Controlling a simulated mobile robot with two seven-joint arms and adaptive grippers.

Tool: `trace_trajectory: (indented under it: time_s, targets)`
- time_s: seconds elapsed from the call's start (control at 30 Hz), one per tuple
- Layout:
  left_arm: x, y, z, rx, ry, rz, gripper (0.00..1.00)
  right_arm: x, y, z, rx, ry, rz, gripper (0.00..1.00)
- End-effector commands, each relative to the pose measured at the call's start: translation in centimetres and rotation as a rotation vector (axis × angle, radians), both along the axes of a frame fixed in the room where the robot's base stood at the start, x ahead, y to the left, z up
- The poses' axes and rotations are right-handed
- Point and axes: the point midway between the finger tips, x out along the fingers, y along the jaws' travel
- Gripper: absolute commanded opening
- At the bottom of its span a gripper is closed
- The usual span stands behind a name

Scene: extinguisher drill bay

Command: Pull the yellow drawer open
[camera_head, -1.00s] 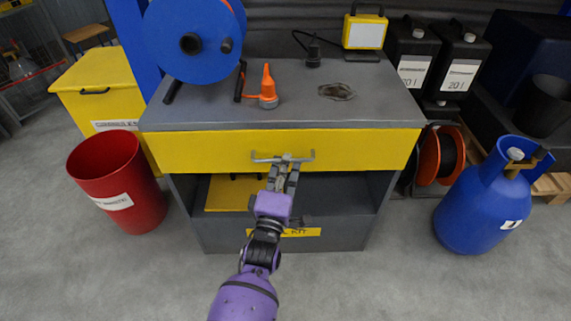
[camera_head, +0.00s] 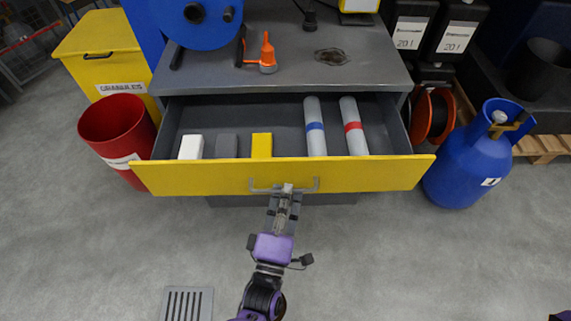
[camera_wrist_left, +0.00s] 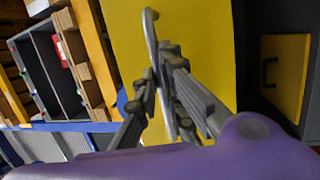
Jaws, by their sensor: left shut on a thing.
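The yellow drawer (camera_head: 215,179) stands well open from the grey cabinet, and its inside shows from above. A grey bar handle (camera_head: 305,186) runs across the middle of its front. My left gripper (camera_head: 286,194) is shut on the handle near its middle. In the left wrist view the fingers (camera_wrist_left: 160,85) close around the handle bar (camera_wrist_left: 149,30), with the yellow drawer front (camera_wrist_left: 205,35) behind. The drawer holds a white block (camera_head: 191,147), a grey block (camera_head: 226,146), a yellow block (camera_head: 262,145) and two grey cylinders, one blue-banded (camera_head: 315,130), one red-banded (camera_head: 353,130). My right gripper is not in view.
The cabinet top (camera_head: 300,75) carries a blue reel (camera_head: 190,25) and an orange-tipped bottle (camera_head: 267,55). A red bin (camera_head: 118,135) stands close to the drawer's left end, a blue gas cylinder (camera_head: 465,165) close to its right. The floor in front is clear, with a grate (camera_head: 187,304).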

Motion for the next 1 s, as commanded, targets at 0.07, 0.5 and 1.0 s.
trace_trajectory:
  time_s: [0.07, 0.5, 1.0]
  targets:
    - [-2.2, 0.1, 0.1, -0.003, 0.004, 0.0, 0.0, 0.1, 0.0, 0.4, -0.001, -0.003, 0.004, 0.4]
    - [-9.2, -0.1, 0.0, -0.003, 0.001, -0.001, 0.0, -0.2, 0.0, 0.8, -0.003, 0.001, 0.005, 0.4]
    - [-10.2, -0.1, 0.0, -0.003, 0.0, 0.0, 0.0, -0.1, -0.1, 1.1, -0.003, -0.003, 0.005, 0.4]
